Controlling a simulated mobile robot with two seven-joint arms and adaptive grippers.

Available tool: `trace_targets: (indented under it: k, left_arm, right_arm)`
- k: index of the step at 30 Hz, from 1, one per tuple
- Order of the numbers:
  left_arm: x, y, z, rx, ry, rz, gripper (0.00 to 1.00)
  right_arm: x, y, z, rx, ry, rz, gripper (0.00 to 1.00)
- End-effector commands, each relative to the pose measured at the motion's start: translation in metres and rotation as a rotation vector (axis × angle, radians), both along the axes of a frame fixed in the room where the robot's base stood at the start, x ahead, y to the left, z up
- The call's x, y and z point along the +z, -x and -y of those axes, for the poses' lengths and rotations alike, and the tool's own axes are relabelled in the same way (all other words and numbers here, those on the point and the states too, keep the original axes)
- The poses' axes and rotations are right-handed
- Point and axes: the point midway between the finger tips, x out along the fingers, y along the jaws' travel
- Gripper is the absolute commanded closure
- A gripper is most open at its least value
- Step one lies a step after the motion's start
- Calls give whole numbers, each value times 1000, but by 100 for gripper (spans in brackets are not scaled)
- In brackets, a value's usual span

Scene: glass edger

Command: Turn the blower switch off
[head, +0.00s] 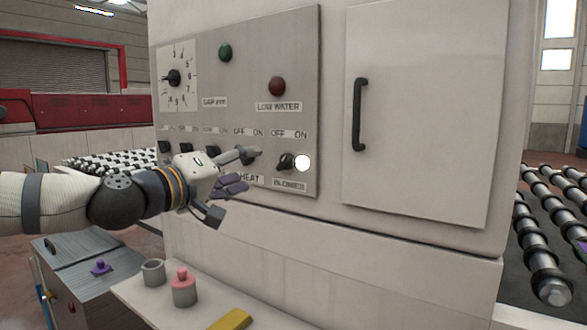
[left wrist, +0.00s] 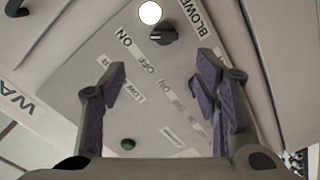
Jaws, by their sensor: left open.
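The blower switch (head: 286,162) is a dark rotary knob at the lower right of the grey control panel, between the OFF/ON labels above and the BLOWER label (head: 289,186) below. It also shows near the top of the left wrist view (left wrist: 163,34). My left gripper (head: 238,170) is open and empty, left of the knob in front of the HEAT label. In the left wrist view its fingers are apart, with the knob beyond them, not touched.
The panel (head: 240,80) also bears a dial (head: 174,77), a green lamp (head: 225,53), a red lamp (head: 277,86) and several other switches. A door handle (head: 359,114) juts out at right. Below are a shelf with a pink-topped weight (head: 184,287) and a yellow block (head: 231,319).

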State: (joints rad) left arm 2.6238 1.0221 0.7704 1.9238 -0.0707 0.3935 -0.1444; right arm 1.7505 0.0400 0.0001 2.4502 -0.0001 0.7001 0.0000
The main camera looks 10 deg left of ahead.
Motion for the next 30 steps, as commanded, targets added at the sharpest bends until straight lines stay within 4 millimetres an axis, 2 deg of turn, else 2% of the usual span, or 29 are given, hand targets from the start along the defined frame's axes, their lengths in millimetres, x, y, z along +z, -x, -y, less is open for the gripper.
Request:
trace_targets:
  k: [1, 3, 9, 12, 16, 23, 27, 30]
  left_arm:
    - [-15, -15, 5, -2, -3, -18, 44]
    - [-17, -33, 12, -3, -6, -22, 44]
    - [-14, -77, 28, -1, -2, -18, 44]
    - [-12, -91, 34, -1, -3, -15, 44]
    - [-9, -99, 37, -2, -2, -12, 44]
    - [-7, -99, 37, -3, -2, -12, 44]
    - [-7, -99, 37, -2, -2, -11, 73]
    - [-7, -99, 37, -2, -2, -11, 92]
  right_arm:
    - [-8, 9, 0, 0, 0, -32, 60]
    - [-14, 15, 0, 0, 0, -52, 60]
    - [-23, 24, 0, 1, 1, -83, 60]
    - [-25, 25, 0, 1, 0, -89, 60]
    - [-26, 26, 0, 1, 0, -91, 60]
    - [-25, 26, 0, 2, 0, -89, 60]
    - [-25, 25, 0, 2, 0, -89, 60]
    - [-25, 25, 0, 2, 0, -89, 60]
